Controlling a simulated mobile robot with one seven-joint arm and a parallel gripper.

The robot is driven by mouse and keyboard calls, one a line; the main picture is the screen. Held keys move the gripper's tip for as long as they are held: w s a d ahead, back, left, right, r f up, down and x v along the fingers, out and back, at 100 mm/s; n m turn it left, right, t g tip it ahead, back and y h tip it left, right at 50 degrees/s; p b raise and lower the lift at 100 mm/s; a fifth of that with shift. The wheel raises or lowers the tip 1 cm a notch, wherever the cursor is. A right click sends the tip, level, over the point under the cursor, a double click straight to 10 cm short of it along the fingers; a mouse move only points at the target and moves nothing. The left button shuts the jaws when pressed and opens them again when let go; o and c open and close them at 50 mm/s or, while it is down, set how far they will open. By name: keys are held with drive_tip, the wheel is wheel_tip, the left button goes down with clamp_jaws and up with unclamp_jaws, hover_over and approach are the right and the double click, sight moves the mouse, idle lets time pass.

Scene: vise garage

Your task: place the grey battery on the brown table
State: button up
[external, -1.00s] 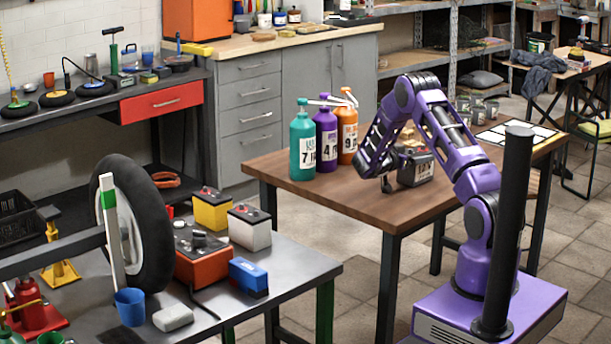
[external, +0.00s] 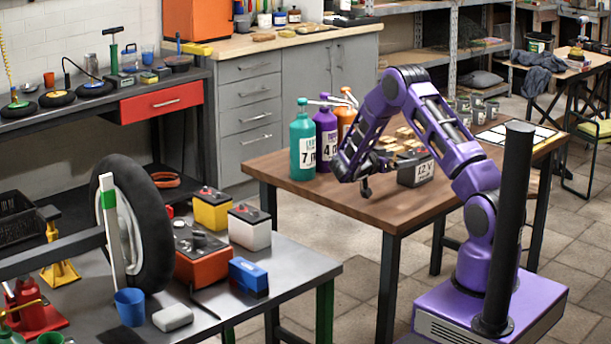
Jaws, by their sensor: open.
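The grey battery (external: 412,176), a dark grey block with a 12 V label, stands upright on the brown table (external: 345,205). My arm partly covers its upper left side. My gripper (external: 356,183) is open and empty, low over the table to the left of the battery, and appears apart from it. A white-sided battery (external: 249,230) and a yellow battery (external: 211,212) stand on the grey workbench (external: 285,268) at the left.
Teal (external: 302,146), purple (external: 326,138) and orange (external: 346,120) pump bottles stand behind my gripper at the table's back left. Several small brass-coloured pieces (external: 405,140) are behind the battery. The table's front left is clear.

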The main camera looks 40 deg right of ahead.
drive_tip(key=shift+a+r, duration=0.15)
drive_tip(key=shift+a, duration=0.7)
drive_tip(key=shift+a+r, duration=0.1)
drive_tip(key=shift+a, duration=0.75)
